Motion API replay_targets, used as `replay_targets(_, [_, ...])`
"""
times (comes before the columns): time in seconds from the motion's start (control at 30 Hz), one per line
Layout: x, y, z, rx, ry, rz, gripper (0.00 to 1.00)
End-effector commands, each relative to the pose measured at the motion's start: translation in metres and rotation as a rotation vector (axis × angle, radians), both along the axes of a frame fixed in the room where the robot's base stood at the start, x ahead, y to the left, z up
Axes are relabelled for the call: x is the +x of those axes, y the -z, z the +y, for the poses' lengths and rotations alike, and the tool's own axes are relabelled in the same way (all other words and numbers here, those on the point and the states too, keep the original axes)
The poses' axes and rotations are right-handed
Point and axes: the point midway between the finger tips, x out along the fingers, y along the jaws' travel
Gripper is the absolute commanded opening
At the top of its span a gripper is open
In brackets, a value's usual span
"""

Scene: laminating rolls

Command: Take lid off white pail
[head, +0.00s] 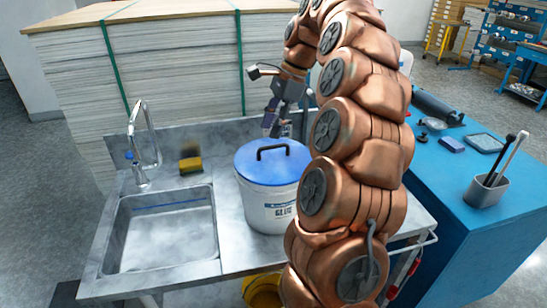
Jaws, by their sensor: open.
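The white pail (266,211) stands upright on the metal sink counter, to the right of the basin. Dark lettering shows on its front. Its blue lid (261,164) sits on top and has a black arched handle (271,149). My copper-coloured arm hides the right side of the pail and part of the counter. I cannot tell whether the fingertips touch the lid.
A tall strapped stack of sheets (175,70) stands behind. A blue bench (470,225) with tools is at right. A yellow bucket (262,291) is below the counter.

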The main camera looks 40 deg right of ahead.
Motion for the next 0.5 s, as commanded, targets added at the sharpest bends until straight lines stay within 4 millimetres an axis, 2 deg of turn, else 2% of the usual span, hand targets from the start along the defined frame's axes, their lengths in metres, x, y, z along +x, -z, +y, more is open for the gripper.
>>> replay_targets(0.1, [0.003,0.0,-0.023,0.013,0.099,0.018,0.41])
replay_targets(0.2, [0.004,0.0,-0.032,0.021,0.143,0.027,0.41])
replay_targets(0.5, [0.005,0.021,-0.026,0.026,0.155,0.034,0.41])
